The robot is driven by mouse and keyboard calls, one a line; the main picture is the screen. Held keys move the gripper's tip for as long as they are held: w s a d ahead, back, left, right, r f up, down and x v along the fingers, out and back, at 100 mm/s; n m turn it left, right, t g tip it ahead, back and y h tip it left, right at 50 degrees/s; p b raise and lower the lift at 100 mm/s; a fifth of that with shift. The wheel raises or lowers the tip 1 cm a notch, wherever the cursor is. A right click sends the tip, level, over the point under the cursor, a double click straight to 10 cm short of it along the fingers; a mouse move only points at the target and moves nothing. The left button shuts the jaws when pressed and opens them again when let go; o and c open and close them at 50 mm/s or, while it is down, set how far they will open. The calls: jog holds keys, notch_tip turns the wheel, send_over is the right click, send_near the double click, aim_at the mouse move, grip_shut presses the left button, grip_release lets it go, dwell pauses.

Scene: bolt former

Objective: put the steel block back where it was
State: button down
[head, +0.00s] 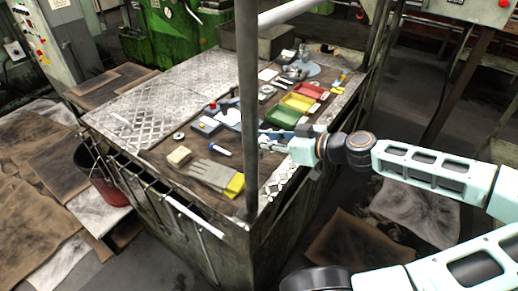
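My gripper (268,141) is over the right part of the workbench top, just right of the upright post, pointing left. Its fingers are small and partly overlap the clutter behind them, so I cannot tell whether they are open, shut or holding anything. I cannot single out the steel block with certainty. A small grey block-like item (206,125) lies on the brown mat left of the post.
The post (249,75) rises at the bench's front right and hides part of the top. Red (315,90), yellow (298,103) and green (283,115) bins stand behind my gripper. The bench's left plate (150,105) is mostly clear.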

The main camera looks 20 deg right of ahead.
aim_at(265, 151)
jog(key=f, duration=0.2)
jog(key=a+f, duration=0.1)
jog(key=shift+w+f+p, duration=0.25)
jog(key=shift+w+p, duration=0.05)
jog(key=shift+w, duration=0.05)
jog(key=shift+f, duration=0.45)
jog(key=shift+f, duration=0.1)
jog(key=c, duration=1.7)
grip_release()
jog(key=b+v, duration=0.1)
jog(key=v, duration=1.1)
